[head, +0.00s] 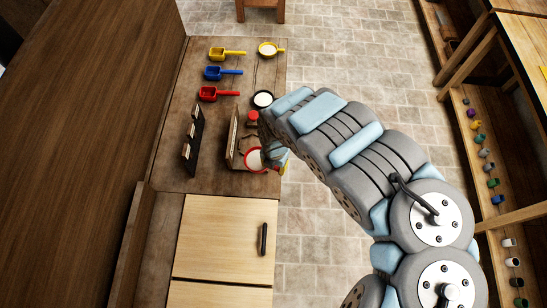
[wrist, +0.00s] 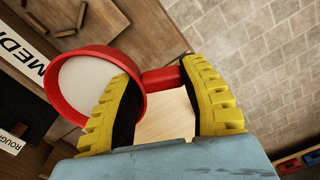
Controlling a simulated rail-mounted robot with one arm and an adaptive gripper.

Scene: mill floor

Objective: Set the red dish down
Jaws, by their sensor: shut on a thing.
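The red dish (wrist: 111,61), round with a white inside and a short handle (wrist: 161,78), fills the left of the wrist view. My gripper (wrist: 158,76) has yellow ridged fingers, one on each side of that handle, shut on it. In the head view, the red dish (head: 249,165) is at the counter's right edge, beside a wooden stand, and my gripper (head: 283,160) is at its right side, partly hidden by my arm. I cannot tell whether the dish touches the counter (head: 207,172).
Yellow (head: 227,54), blue (head: 222,73) and red (head: 217,94) scoops lie further back. A yellow dish (head: 270,48) and a dark-rimmed dish (head: 262,99) stand near the right edge. The wooden stand (head: 233,142) and a dark labelled rack (head: 193,142) are left of the dish.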

